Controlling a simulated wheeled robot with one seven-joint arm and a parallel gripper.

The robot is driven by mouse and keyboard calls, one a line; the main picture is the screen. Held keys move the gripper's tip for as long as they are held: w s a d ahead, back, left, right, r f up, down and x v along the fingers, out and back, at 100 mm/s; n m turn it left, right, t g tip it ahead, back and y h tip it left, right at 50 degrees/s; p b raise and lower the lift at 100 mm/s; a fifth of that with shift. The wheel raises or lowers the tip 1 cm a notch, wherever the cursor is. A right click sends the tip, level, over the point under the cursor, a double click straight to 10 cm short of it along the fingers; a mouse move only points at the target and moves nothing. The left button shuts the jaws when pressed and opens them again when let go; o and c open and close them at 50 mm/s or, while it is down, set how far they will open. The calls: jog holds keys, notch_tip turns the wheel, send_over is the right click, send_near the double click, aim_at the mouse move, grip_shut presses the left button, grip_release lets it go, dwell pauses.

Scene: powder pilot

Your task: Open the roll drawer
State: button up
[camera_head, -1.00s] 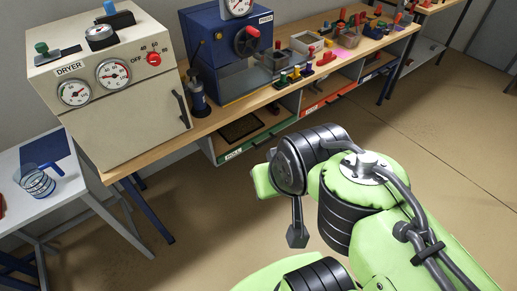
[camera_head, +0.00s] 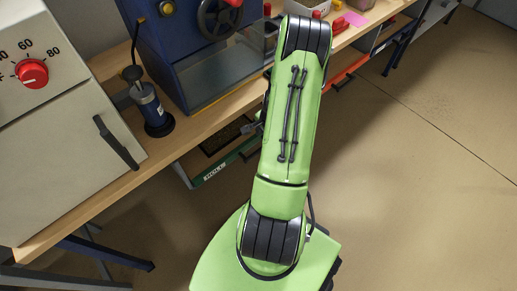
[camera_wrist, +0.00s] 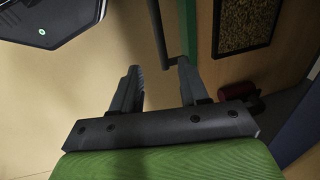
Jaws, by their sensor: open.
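The roll drawer has a green front (camera_head: 237,160) with a white label, below the wooden bench in the head view. The green front (camera_wrist: 190,25) also shows in the wrist view, with a dark bar handle (camera_wrist: 160,35) standing off it. My gripper (camera_wrist: 157,66) is open and empty. In the wrist view, the lower end of the handle appears between its two fingertips; I cannot tell the depth gap or any contact. In the head view my arm hides most of the gripper and part of the drawer. A dark-framed speckled panel (camera_wrist: 247,22) lies inside the drawer.
A dryer (camera_head: 60,140) and a dark blue pump-like tool (camera_head: 150,108) stand on the bench (camera_head: 95,205). A blue machine (camera_head: 185,50) stands behind. A red cylinder (camera_wrist: 238,90) is beside the right finger. The floor (camera_head: 410,190) is clear to the right.

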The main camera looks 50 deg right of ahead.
jog(key=f+b, duration=0.1)
jog(key=f, duration=0.2)
jog(key=w+f+b, duration=0.1)
jog(key=f, duration=0.3)
jog(key=w+f+b, duration=0.1)
jog(key=f, duration=0.3)
jog(key=shift+d, duration=0.25)
grip_shut()
